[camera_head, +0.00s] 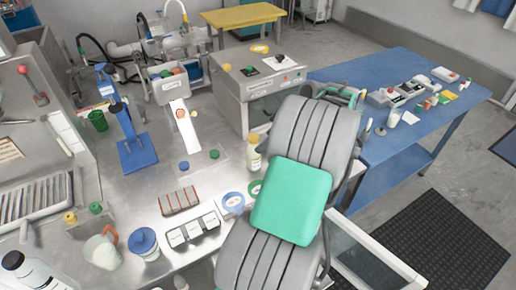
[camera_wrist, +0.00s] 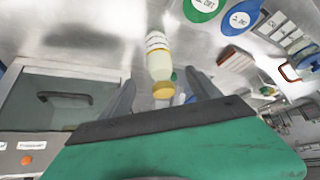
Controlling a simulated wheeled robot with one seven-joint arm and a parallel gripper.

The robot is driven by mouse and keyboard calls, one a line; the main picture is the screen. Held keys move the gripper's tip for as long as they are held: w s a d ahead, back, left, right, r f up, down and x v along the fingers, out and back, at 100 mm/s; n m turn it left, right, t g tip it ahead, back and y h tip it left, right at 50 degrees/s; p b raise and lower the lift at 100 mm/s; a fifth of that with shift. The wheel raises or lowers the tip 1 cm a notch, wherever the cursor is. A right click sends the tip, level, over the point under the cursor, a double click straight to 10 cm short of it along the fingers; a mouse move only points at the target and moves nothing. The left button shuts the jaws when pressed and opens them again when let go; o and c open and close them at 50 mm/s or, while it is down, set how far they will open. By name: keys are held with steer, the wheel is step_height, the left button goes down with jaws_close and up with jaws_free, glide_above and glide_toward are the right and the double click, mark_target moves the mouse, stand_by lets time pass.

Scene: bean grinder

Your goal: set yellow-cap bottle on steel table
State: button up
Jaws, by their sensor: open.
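The yellow-cap bottle (camera_head: 254,161) stands upright on the steel table (camera_head: 130,197), near its right edge and just left of my arm in the head view. It has a pale yellowish body and a white label. In the wrist view the bottle (camera_wrist: 158,56) shows beyond my gripper (camera_wrist: 162,90), its yellow cap pointing toward me. My gripper is open and empty. Its two dark fingers appear to either side of the cap, with clear gaps; I cannot tell how far apart in depth they are. My arm hides part of the table's right edge.
A grey box machine (camera_head: 257,90) stands behind the bottle. Green and blue tape rolls (camera_head: 233,201), white labelled boxes (camera_head: 193,231) and a blue stand (camera_head: 130,130) are on the steel table. A blue table (camera_head: 420,60) is at right. Some bare steel lies left of the bottle.

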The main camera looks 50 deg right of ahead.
steer(key=w+a+r+g, duration=0.1)
steer(key=w+a+r, duration=0.1)
steer(key=a, duration=0.5)
steer(key=w+a+r+m, duration=0.1)
steer(key=w+a+r, duration=0.15)
steer(key=a, duration=0.45)
steer(key=w+a+r+g, duration=0.1)
steer(key=w+a+r, duration=0.1)
steer(key=a, duration=0.5)
steer(key=s+a+m+h, duration=0.1)
steer(key=s+a, duration=0.3)
steer(key=a, duration=0.4)
steer(key=s+a+m, duration=0.1)
steer(key=s+a, duration=0.4)
steer(key=a, duration=0.3)
steer(key=shift+f+g+h, duration=0.3)
steer(key=shift+f+h, duration=0.05)
steer(key=shift+h, duration=0.05)
steer(key=shift+c, duration=0.2)
